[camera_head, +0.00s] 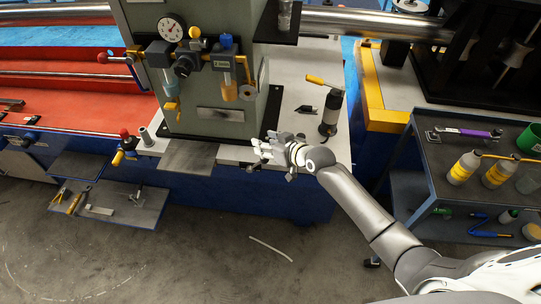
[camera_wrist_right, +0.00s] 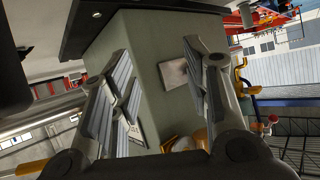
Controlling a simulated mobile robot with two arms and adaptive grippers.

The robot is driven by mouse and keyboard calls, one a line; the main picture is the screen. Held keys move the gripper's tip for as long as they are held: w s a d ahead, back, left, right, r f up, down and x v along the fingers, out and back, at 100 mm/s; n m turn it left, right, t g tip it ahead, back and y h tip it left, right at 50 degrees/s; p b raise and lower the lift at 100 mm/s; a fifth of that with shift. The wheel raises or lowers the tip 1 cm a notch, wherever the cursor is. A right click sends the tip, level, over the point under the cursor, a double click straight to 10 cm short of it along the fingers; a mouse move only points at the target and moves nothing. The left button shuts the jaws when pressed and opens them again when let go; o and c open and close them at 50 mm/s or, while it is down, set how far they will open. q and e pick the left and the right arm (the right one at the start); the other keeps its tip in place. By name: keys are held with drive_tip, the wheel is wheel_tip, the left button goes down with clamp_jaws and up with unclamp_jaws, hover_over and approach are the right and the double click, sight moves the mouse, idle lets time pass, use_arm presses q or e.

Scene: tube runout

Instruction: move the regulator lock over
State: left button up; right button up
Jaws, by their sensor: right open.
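A regulator unit with a round gauge (camera_head: 171,29), a black knob (camera_head: 183,66) and an amber bowl (camera_head: 228,88) is mounted on the front of a green column (camera_head: 207,112). I cannot tell for sure which of its small parts is the regulator lock. A yellow knob (camera_head: 195,32) and a blue cap (camera_head: 226,42) sit on top of the unit. My right gripper (camera_head: 264,150) is open and empty, below and right of the unit, near the table's front edge. Its two fingers (camera_wrist_right: 163,88) stand apart in the right wrist view, with the column beyond them. My left gripper is not in view.
A yellow-handled tool (camera_head: 328,108) stands on the table right of the column. A grey cart (camera_head: 439,180) with bottles and a purple-handled tool is at the right. Low shelves (camera_head: 128,204) with tools are at the left. The floor in front is mostly clear.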

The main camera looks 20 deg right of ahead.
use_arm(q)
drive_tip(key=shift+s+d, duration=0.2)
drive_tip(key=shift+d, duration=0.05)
use_arm(e)
drive_tip(key=shift+g, duration=0.3)
drive_tip(key=shift+s+d+f, duration=0.15)
drive_tip(key=shift+s+f, duration=0.1)
drive_tip(key=shift+f, duration=0.5)
drive_tip(key=shift+s+d+f, duration=0.15)
drive_tip(key=shift+s+f, duration=0.15)
drive_tip(key=shift+f, duration=0.45)
drive_tip(key=shift+s+d+f, duration=0.15)
drive_tip(key=shift+s+f, duration=0.1)
drive_tip(key=shift+f, duration=0.5)
drive_tip(key=shift+h, duration=0.3)
